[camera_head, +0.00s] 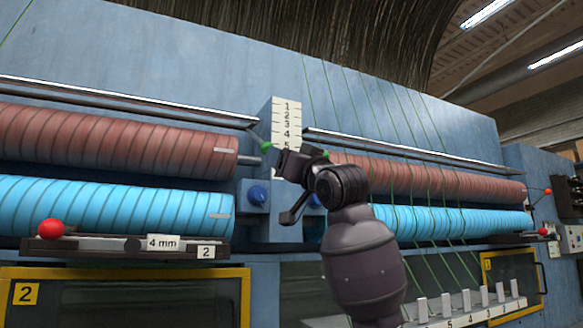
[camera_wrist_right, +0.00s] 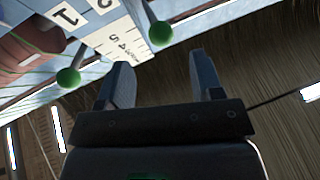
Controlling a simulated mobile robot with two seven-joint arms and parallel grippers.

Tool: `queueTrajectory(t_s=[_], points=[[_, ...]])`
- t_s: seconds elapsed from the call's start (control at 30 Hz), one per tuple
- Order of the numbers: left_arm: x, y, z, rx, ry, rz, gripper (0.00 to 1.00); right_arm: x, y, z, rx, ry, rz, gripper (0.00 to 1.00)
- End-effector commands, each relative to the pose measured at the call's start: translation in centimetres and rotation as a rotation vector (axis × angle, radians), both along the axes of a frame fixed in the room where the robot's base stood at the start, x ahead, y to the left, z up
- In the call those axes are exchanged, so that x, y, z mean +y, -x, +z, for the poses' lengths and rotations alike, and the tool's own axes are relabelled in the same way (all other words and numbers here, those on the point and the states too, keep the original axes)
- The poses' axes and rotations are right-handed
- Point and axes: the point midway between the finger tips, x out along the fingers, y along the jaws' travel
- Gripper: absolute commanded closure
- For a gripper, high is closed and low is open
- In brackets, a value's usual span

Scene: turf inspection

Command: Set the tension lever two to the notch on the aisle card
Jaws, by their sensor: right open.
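A white scale plate (camera_head: 286,120) numbered from 1 downward stands on the blue centre post. One green lever knob (camera_head: 265,148) is left of the plate and another green knob (camera_head: 325,153) is right of it. My right gripper (camera_head: 284,163) is in front of the plate's lower part. In the right wrist view its two fingers (camera_wrist_right: 159,58) are apart and empty. That view shows one green knob (camera_wrist_right: 160,33) just beyond the fingertips and another (camera_wrist_right: 68,77) off to the left, with labels 1 and 2 nearby. Which knob is lever two is unclear. No aisle card is recognisable.
Red rollers (camera_head: 110,140) and bright blue rollers (camera_head: 110,208) flank the post. A blue knob (camera_head: 257,195) sits below the plate. A ledge with a red ball (camera_head: 50,229) and a "4 mm" tag (camera_head: 163,242) is at lower left. Green yarns run down on the right.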

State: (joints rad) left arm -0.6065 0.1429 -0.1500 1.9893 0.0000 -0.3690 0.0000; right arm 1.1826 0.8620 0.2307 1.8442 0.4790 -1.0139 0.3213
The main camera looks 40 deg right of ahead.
Motion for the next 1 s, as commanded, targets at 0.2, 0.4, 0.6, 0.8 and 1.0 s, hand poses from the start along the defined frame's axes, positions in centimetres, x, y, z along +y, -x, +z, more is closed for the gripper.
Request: queueTrajectory(t_s=[0.2, 0.4, 0.6, 0.8, 1.0], points=[[0.0, 0.2, -0.4, 0.005, 0.0, 0.0, 0.4, -0.1, 1.7, -1.0, 0.0, 0.001, 0.0, 0.4], [0.0, 0.0, -0.4, 0.002, 0.0, -0.001, 0.4, -0.1, 2.0, -1.1, 0.0, 0.0, 0.0, 0.4], [-0.1, -0.3, -0.2, -0.004, 0.0, -0.002, 0.4, -0.1, 2.0, -1.0, 0.0, 0.0, 0.0, 0.4], [-0.1, -0.5, -0.1, -0.008, 0.001, -0.003, 0.4, -0.1, 2.0, -1.0, 0.0, 0.0, 0.0, 0.4], [-0.1, -0.5, -0.1, -0.009, 0.001, -0.003, 0.4, 0.1, 0.1, -3.6, 0.037, 0.01, -0.004, 0.4]])
